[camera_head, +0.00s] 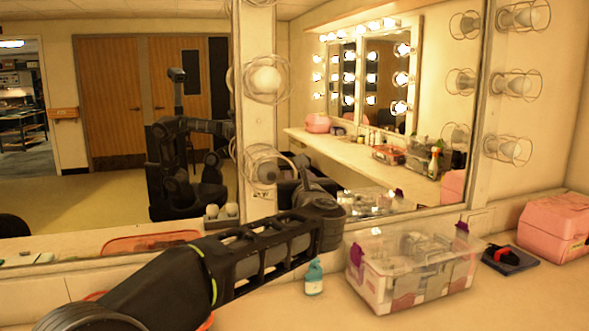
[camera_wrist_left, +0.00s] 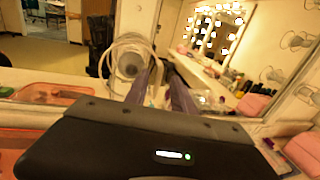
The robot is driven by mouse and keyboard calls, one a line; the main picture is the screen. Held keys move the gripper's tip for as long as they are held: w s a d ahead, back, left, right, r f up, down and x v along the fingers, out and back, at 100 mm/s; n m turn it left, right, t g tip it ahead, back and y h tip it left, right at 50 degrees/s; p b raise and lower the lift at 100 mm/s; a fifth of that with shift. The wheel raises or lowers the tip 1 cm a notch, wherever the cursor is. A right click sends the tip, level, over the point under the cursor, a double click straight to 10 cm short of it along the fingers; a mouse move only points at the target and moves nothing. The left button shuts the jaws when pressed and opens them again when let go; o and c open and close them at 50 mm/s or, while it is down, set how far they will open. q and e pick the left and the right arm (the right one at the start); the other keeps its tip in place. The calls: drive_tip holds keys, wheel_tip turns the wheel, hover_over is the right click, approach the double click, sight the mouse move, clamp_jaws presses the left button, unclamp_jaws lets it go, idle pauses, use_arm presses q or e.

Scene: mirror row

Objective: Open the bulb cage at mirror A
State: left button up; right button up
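A round bulb in a wire cage (camera_head: 265,165) sits low on the post between two mirrors. A second caged bulb (camera_head: 265,80) is above it on the same post. My left gripper (camera_head: 302,176) is at the end of my arm, just right of the lower cage. In the left wrist view the lower bulb cage (camera_wrist_left: 128,62) is beyond and left of the fingers (camera_wrist_left: 159,75). A gap shows between the fingers; whether a cage wire lies in it I cannot tell. The cage's latch or hinge is too small to make out. My right gripper is not in view.
On the counter stand a teal bottle (camera_head: 314,280), a clear box of items (camera_head: 415,275), a dark tray with a red item (camera_head: 510,259) and a pink case (camera_head: 556,228). More caged bulbs (camera_head: 515,84) line the right post. The left mirror reflects doors and my body.

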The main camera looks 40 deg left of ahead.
sight(295, 171)
use_arm(q)
drive_tip(key=shift+w+a, duration=0.4)
drive_tip(key=shift+w, duration=0.05)
drive_tip(key=p+x, duration=0.2)
drive_tip(key=x, duration=0.4)
drive_tip(key=shift+w+a, duration=0.2)
drive_tip(key=shift+c, duration=0.4)
clamp_jaws()
drive_tip(key=shift+d, duration=0.1)
